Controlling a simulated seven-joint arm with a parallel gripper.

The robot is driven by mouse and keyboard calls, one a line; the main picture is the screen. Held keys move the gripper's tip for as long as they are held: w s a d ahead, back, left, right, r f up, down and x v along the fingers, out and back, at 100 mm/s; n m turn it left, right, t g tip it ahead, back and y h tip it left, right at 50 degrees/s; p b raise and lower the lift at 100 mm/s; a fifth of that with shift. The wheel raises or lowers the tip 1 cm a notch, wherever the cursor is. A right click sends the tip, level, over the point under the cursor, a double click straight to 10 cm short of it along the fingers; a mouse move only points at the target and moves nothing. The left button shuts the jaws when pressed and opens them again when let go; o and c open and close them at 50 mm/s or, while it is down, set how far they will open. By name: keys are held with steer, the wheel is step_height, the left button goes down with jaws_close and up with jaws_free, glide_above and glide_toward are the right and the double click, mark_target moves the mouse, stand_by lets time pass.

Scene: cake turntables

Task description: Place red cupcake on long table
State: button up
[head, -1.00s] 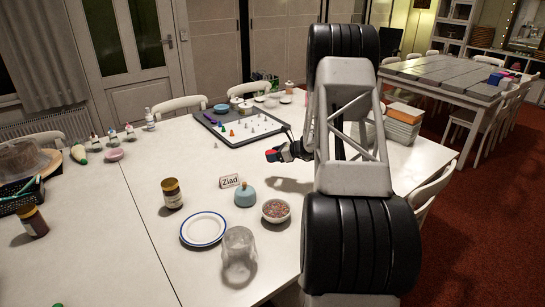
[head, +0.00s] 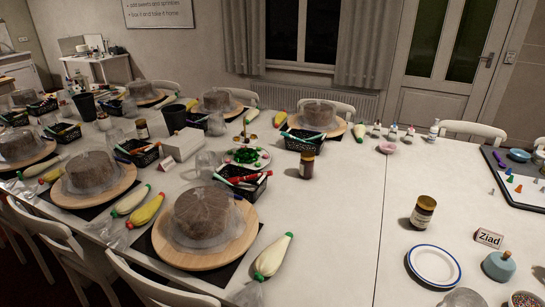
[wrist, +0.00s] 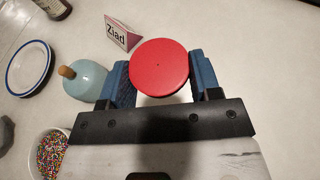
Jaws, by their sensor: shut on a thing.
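A round, flat-topped red thing (wrist: 158,66), which I take for the red cupcake, sits between the two blue fingers of my gripper (wrist: 162,70) in the wrist view. My gripper is shut on it. Only its top shows clearly; its sides and underside are hidden. In the wrist view it is above a white tabletop, near the Ziad name card (wrist: 122,33); the height cannot be told. The long white table (head: 345,200) fills much of the head view. My gripper and the red cupcake are outside the head view.
In the head view, cakes on wooden boards (head: 205,218), piping bags (head: 272,257) and black baskets (head: 240,185) crowd the left. The table's middle is fairly clear.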

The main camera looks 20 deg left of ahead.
steer(key=r, duration=0.3)
steer(key=shift+w+a+r, duration=0.1)
steer(key=shift+a+r, duration=0.15)
steer(key=shift+a, duration=0.15)
steer(key=a+n+g+y, duration=0.4)
steer(key=a+n, duration=0.1)
steer(key=a, duration=3.4)
steer(key=s+a+n+g+y, duration=0.1)
steer(key=s+a+g, duration=0.1)
steer(key=s+a, duration=0.5)
steer(key=s+a+n+g, duration=0.1)
steer(key=s+a+n, duration=0.15)
steer(key=a, duration=0.85)
steer(key=s+a+n+g+y, duration=0.1)
steer(key=s+a+g, duration=0.1)
steer(key=s+a, duration=0.5)
steer(key=shift+m, duration=0.25)
steer(key=f, duration=0.3)
steer(key=w+a+f, duration=0.1)
steer(key=f, duration=0.2)
steer(key=a+f, duration=0.1)
steer(key=f, duration=0.2)
steer(key=shift+w+a, duration=0.25)
steer(key=shift+w, duration=0.1)
steer(key=shift+f, duration=0.45)
steer(key=shift+w, duration=0.15)
glide_above(348, 222)
steer(key=shift+f, duration=0.75)
